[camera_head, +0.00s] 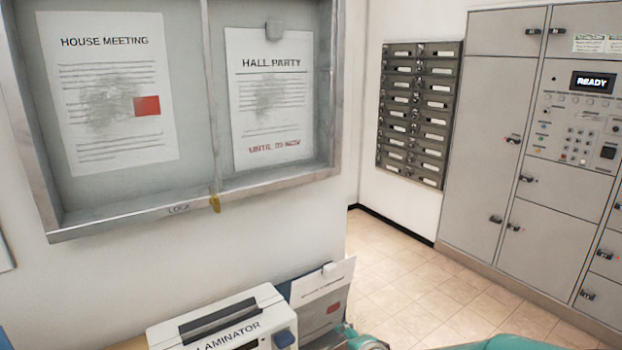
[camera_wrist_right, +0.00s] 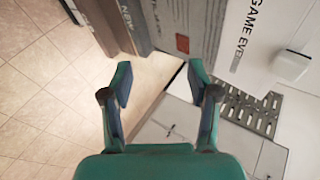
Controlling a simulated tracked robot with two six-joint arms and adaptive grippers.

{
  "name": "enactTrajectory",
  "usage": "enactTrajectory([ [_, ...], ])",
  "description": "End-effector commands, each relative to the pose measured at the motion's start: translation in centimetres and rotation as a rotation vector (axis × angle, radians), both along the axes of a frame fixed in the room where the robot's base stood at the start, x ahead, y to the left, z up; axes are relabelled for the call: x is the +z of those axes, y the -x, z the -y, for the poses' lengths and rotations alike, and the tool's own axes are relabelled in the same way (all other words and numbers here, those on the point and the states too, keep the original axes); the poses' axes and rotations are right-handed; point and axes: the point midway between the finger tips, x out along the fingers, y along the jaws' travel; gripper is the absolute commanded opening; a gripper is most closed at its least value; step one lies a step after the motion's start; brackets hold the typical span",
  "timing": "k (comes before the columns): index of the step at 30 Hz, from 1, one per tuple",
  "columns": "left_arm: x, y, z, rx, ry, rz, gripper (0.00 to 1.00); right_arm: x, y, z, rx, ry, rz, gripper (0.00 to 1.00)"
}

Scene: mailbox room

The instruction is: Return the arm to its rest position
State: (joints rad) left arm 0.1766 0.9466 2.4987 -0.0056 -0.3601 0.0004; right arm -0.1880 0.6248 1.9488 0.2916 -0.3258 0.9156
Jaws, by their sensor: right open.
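My right gripper (camera_wrist_right: 158,85) shows in the right wrist view with its two teal fingers spread apart and nothing between them. Beyond the fingers are the edge of a wooden surface and a grey panel with a red square (camera_wrist_right: 182,43). In the head view only teal parts of my right arm show at the bottom right edge; its fingers are hidden there. My left gripper is in neither view.
A laminator (camera_head: 225,328) and paper sheets (camera_head: 322,297) stand below. Mailboxes (camera_head: 418,112) and grey parcel lockers (camera_head: 492,130) are at right. The tiled floor (camera_head: 400,285) between is clear.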

Motion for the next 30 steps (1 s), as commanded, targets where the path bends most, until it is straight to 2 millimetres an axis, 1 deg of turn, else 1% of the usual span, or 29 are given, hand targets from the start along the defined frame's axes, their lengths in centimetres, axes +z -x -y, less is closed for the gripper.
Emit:
enactTrajectory([
  [1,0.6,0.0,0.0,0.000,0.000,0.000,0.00,-3.7,1.6,1.7,0.007,0.040,-0.075,0.60],
  [2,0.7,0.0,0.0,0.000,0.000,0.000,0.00,-5.6,2.6,2.4,0.016,0.061,-0.113,0.60],
  [3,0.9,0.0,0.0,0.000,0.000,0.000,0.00,-8.1,4.1,3.4,0.033,0.091,-0.163,0.60],
  [4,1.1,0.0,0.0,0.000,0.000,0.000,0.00,-9.9,5.4,4.1,0.049,0.113,-0.200,0.60],
  [5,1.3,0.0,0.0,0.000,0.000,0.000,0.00,-11.7,6.8,4.7,0.069,0.134,-0.241,0.60],
  [6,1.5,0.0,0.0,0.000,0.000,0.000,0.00,-13.9,8.8,5.5,0.100,0.161,-0.291,0.60],
  [8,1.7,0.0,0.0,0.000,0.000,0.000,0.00,-16.9,12.3,6.3,0.159,0.198,-0.366,0.60],
  [9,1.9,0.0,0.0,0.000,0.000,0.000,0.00,-18.7,14.8,6.7,0.207,0.220,-0.414,0.60],
  [11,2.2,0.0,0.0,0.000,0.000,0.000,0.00,-20.9,18.8,7.0,0.296,0.250,-0.480,0.60],
  [12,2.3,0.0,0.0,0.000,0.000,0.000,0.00,-22.1,21.5,7.0,0.364,0.268,-0.517,0.60],
  [14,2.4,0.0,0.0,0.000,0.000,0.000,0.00,-23.3,25.4,6.6,0.480,0.292,-0.558,0.60],
  [15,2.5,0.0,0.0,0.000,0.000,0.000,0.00,-23.7,27.7,6.1,0.568,0.308,-0.570,0.60],
  [17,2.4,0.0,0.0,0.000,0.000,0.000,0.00,-23.8,30.8,5.2,0.722,0.343,-0.562,0.60],
  [18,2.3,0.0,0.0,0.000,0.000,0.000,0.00,-23.6,32.0,4.9,0.813,0.371,-0.538,0.60],
  [20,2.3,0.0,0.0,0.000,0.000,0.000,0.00,-23.4,32.7,4.6,0.906,0.407,-0.496,0.60],
  [21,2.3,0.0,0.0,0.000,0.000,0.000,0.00,-23.4,32.6,4.6,0.945,0.428,-0.472,0.60],
  [26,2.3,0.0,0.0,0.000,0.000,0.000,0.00,-23.4,32.4,4.6,1.010,0.468,-0.431,0.60],
  [30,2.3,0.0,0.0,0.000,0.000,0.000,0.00,-23.4,32.3,4.6,1.012,0.471,-0.429,0.42],
])
